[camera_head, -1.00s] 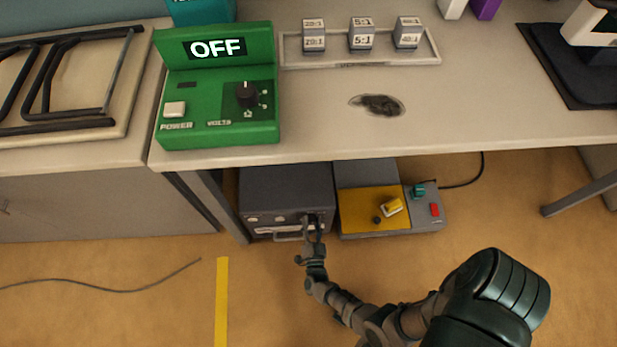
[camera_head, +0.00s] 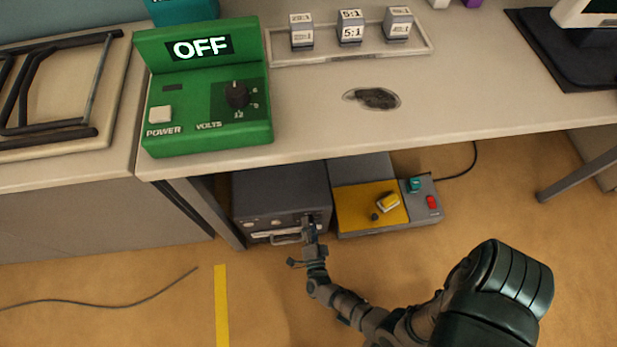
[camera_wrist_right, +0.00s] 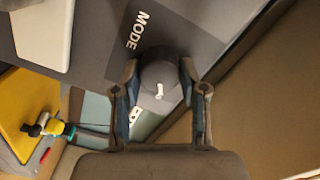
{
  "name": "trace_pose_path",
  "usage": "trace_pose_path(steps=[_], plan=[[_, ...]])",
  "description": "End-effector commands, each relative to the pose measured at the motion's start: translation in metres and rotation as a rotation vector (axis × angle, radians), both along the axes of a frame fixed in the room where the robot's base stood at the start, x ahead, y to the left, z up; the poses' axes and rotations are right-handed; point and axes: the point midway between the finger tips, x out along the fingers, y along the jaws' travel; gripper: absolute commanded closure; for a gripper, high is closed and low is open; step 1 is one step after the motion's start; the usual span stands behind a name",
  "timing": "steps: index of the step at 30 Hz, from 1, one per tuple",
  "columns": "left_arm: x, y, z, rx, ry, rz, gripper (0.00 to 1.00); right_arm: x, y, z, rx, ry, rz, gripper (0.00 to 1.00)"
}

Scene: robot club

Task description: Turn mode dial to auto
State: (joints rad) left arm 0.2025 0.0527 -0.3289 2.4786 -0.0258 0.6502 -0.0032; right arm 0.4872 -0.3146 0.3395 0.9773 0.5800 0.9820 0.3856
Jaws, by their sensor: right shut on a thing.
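The mode dial (camera_wrist_right: 160,78) is a dark round knob with a white mark on the front of a grey box (camera_head: 282,188) under the table. The word MODE is printed beside it in the right wrist view. My right gripper (camera_head: 309,226) reaches the box's front at its right side. In the right wrist view its two fingers (camera_wrist_right: 160,95) are shut on the dial, one on each side. The fingers hide part of the panel around the dial, so I cannot read its setting. My left gripper is not in view.
A grey unit with a yellow plate (camera_head: 353,205), a yellow knob and a red button stands right of the box. The table (camera_head: 440,105) overhangs both. On it sits a green power supply (camera_head: 205,130) reading OFF. A cable (camera_head: 100,305) lies on the floor.

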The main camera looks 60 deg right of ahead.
Motion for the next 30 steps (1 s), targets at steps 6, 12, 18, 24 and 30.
trace_pose_path(steps=[6,12,18,24,30], plan=[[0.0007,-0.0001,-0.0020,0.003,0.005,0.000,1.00,-0.0062,-0.0013,-0.0049,0.003,0.010,-0.007,0.92],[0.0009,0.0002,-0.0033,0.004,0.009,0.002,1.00,-0.0048,-0.0011,-0.0040,0.001,0.008,-0.006,0.33],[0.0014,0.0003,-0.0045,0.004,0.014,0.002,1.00,-0.0028,-0.0007,-0.0023,0.000,0.006,-0.003,0.33],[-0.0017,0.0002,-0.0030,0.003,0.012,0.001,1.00,-0.0018,-0.0005,-0.0014,0.000,0.004,-0.001,0.33],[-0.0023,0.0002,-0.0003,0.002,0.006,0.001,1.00,-0.0010,-0.0004,-0.0003,-0.012,0.016,-0.001,0.33]])
